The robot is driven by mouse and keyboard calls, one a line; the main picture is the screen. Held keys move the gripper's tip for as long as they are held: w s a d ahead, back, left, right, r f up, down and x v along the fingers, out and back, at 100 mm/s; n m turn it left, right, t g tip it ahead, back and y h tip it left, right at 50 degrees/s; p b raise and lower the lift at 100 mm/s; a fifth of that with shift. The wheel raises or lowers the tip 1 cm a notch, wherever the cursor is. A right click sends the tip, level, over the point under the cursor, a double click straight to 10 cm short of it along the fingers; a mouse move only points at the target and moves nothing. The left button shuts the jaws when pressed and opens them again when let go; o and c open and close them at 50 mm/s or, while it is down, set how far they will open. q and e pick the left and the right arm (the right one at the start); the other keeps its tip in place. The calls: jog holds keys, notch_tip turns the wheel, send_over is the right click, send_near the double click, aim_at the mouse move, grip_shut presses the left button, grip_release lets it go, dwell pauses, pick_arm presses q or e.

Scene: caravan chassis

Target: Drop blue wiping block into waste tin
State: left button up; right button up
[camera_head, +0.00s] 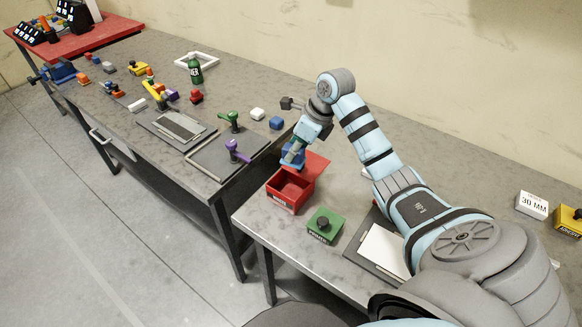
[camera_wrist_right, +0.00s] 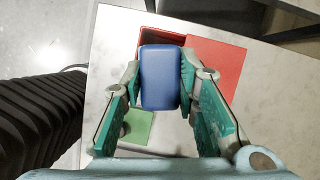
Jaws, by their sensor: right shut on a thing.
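The blue wiping block (camera_wrist_right: 160,78) is held between the fingers of my right gripper (camera_wrist_right: 161,80). In the head view the block (camera_head: 291,154) shows at the tip of the right gripper (camera_head: 292,156), above the back of the red waste tin (camera_head: 283,202). The tin is an open red box with its red lid (camera_head: 316,167) swung out to the right. In the right wrist view the tin (camera_wrist_right: 152,33) is partly hidden behind the block. My left gripper is in neither view.
A green box (camera_head: 324,226) with a black knob stands near the tin. A white pad on a dark board (camera_head: 385,247) lies right of it. The longer table (camera_head: 120,90) at left holds several tools. Another blue block (camera_head: 276,123) lies near its right end.

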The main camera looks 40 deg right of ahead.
aim_at(297, 164)
jog(key=f+b, duration=0.1)
jog(key=f, duration=0.1)
jog(key=f+b, duration=0.3)
jog(key=f, duration=0.1)
jog(key=shift+d+f+b, duration=0.3)
jog(key=shift+d, duration=0.05)
jog(key=shift+a+r, duration=0.15)
jog(key=o, duration=1.2)
jog(key=shift+s, duration=0.1)
jog(key=shift+r, duration=0.4)
jog(key=v, duration=1.1)
jog(key=shift+s+d+r, duration=0.1)
jog(key=shift+s+d, duration=0.1)
jog(key=shift+d, duration=0.05)
